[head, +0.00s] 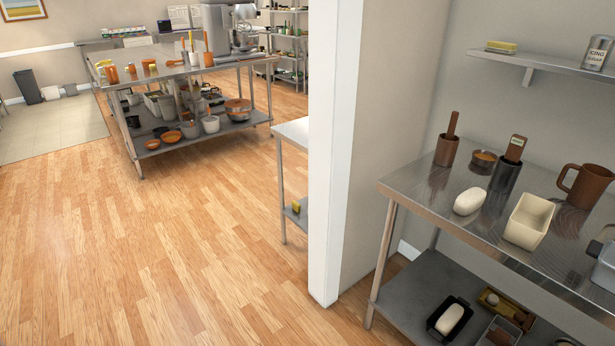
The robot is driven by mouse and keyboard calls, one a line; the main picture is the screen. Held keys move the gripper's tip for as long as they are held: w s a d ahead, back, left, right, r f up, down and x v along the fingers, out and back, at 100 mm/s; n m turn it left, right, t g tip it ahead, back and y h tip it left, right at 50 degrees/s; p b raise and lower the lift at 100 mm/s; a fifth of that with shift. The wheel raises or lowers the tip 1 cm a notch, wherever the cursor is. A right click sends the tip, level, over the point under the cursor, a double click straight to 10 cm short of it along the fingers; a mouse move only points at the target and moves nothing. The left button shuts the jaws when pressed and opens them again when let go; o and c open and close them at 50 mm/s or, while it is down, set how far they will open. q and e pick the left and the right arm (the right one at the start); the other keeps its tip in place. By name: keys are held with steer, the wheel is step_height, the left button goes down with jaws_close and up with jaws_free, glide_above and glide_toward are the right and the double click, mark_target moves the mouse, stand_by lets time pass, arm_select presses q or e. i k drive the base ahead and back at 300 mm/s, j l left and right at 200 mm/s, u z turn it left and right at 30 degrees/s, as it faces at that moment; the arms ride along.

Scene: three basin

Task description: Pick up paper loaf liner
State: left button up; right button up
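A cream, open-topped rectangular loaf-shaped holder (529,222), which looks like the paper loaf liner, stands on the steel table (455,208) at the right. Its open side faces up and its inside looks empty. A white rounded loaf-like piece (469,201) lies to its left, apart from it. Neither of my grippers shows clearly in the head view.
Near the liner stand two dark holders (446,150) (505,176), a small bowl (484,159) and a brown mug (586,186). A cut-off grey and black shape (604,265) at the right edge is unclear. A white wall end (326,150) stands left; open wooden floor (170,250) lies beyond.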

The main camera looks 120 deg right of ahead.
mark_target(529, 222)
steer(key=z, duration=5.35)
